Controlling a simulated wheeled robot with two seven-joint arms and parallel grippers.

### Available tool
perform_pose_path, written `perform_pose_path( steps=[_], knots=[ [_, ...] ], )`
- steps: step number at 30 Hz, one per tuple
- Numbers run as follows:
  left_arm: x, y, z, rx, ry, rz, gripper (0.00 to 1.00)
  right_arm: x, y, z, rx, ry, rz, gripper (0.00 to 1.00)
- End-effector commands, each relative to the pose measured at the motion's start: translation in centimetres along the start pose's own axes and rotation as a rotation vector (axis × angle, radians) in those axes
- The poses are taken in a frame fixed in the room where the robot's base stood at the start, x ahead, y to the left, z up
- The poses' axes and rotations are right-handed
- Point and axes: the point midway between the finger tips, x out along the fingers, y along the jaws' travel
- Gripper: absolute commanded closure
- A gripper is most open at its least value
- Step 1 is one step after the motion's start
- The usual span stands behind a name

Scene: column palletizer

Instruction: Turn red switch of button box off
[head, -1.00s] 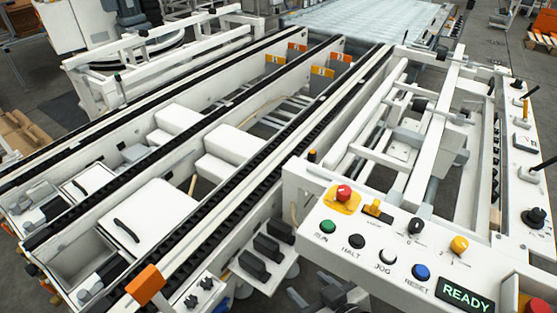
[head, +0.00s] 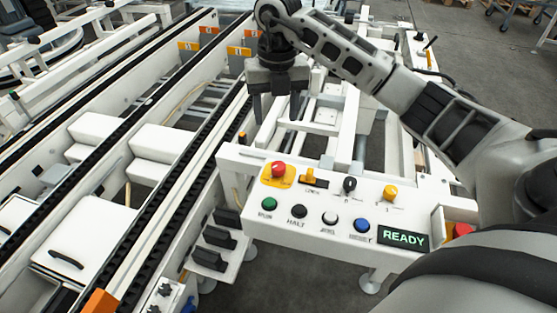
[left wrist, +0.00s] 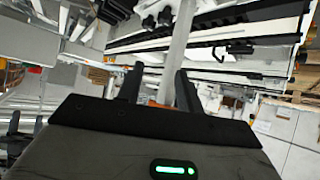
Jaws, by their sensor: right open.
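The button box (head: 300,235) is a white sloped panel in the lower middle of the head view. A red mushroom knob (head: 278,169) sits on a yellow plate at its upper left. A second red knob (head: 462,231) shows at the right, partly hidden by my arm. My right gripper (head: 275,108) points down with its fingers apart and empty, above and behind the box's upper left edge, clear of the knobs. My left gripper shows only in the left wrist view (left wrist: 160,88), with its fingers apart; a pale bar passes behind them.
Beside the red knob are an orange switch (head: 313,178), a black selector (head: 349,185) and a yellow knob (head: 390,193). Below are green, black, white and blue buttons and a READY display (head: 403,238). Conveyor rails (head: 165,165) run along the left.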

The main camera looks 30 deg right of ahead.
Motion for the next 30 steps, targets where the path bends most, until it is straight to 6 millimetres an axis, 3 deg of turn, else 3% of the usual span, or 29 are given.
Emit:
perform_pose_path(
  steps=[5, 21, 30],
  knots=[
    [0.0, 0.0, -0.2, 0.001, 0.002, 0.000, 0.64, 1.1, -0.8, 0.3, 0.023, -0.008, -0.036, 0.46],
    [-0.3, -0.1, -0.6, 0.010, 0.002, -0.004, 0.64, 12.2, -1.0, 0.3, 0.018, -0.005, -0.030, 0.46],
    [-0.2, -0.2, -0.5, 0.016, -0.001, -0.005, 0.64, 15.2, -1.0, 0.4, 0.017, -0.009, -0.028, 0.46]
  ],
)
